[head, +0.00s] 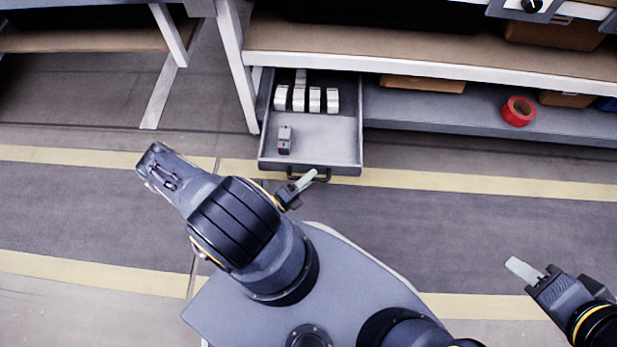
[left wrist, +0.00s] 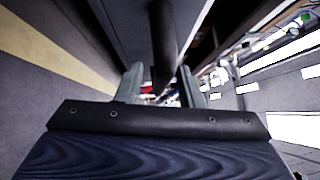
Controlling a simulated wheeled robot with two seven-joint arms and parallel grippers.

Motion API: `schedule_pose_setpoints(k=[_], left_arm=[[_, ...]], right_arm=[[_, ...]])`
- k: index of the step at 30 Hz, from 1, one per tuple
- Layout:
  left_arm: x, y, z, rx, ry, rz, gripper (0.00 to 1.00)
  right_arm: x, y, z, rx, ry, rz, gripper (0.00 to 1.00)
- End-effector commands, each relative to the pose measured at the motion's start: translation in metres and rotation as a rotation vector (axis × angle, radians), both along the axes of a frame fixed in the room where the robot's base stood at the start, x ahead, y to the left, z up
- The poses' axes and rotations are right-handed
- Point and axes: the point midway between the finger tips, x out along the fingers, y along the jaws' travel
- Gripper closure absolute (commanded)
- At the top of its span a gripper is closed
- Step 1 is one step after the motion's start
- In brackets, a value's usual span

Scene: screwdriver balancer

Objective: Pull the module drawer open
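The module drawer (head: 337,153) stands pulled out from under the workbench in the head view. It holds several white modules (head: 315,99) at the back and a small grey one (head: 285,140) at the left. Its dark handle (head: 322,176) is on the front face. My left gripper (head: 305,181) is at the handle. In the left wrist view the fingers (left wrist: 162,88) stand apart, with the dark handle bar (left wrist: 163,40) between them and a gap beside the left finger. My right gripper (head: 522,268) is far from the drawer at the lower right; its finger gap is not clear.
The workbench (head: 430,66) spans the top, with a lower shelf (head: 430,110) right of the drawer. A red tape roll (head: 518,111) sits on that shelf. A white bench leg (head: 236,70) stands just left of the drawer. The floor in front is clear.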

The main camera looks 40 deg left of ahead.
Motion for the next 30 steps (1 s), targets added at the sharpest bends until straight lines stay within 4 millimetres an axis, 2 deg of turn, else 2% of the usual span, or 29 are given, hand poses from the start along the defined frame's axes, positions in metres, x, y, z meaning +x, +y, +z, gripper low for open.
schedule_pose_setpoints(k=[5, 12, 18, 30], left_arm=[[-0.01, 0.003, -0.001, 0.0, 0.003, 0.003, 0.66], [-0.05, 0.013, -0.006, 0.002, 0.003, 0.003, 0.66], [-0.072, 0.018, -0.01, 0.001, 0.001, 0.001, 0.66], [-0.075, 0.019, -0.01, 0.0, 0.0, 0.0, 0.66]], right_arm=[[0.0, 0.0, 0.003, 0.0, 0.0, 0.0, 0.64], [0.0, 0.0, 0.009, 0.0, 0.0, 0.0, 0.64], [0.0, 0.0, 0.011, 0.0, 0.0, 0.0, 0.64], [0.0, 0.0, 0.011, 0.0, 0.0, 0.0, 0.64]])
